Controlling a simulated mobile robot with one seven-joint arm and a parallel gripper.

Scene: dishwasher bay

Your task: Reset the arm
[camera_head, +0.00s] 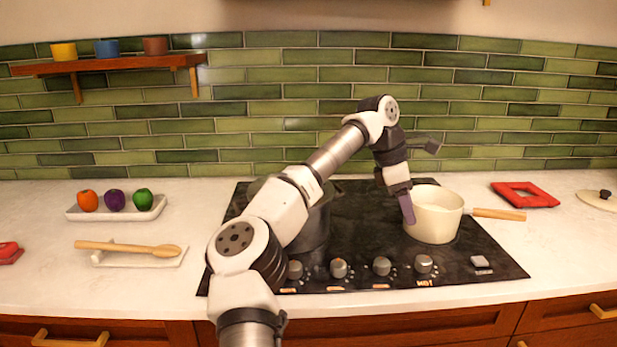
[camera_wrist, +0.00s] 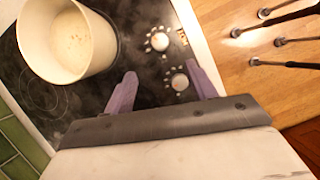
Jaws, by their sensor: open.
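My arm reaches from the bottom of the head view over the black cooktop (camera_head: 370,225). My gripper (camera_head: 407,210) points downward beside the left side of a cream saucepan (camera_head: 436,222), whose wooden handle points right. Its purple fingers look close to the pan's rim; I cannot tell whether they touch it. In the wrist view the two fingers (camera_wrist: 160,76) are spread apart with nothing between them. The saucepan (camera_wrist: 105,45) shows there at the upper left, with pale contents inside.
A dark pot (camera_head: 318,225) stands on the cooktop, partly hidden behind my arm. Knobs (camera_head: 381,266) line the front edge. A wooden spoon (camera_head: 130,247) lies on a white rest. A tray (camera_head: 75,213) holds coloured fruit. A red trivet (camera_head: 525,194) lies at right.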

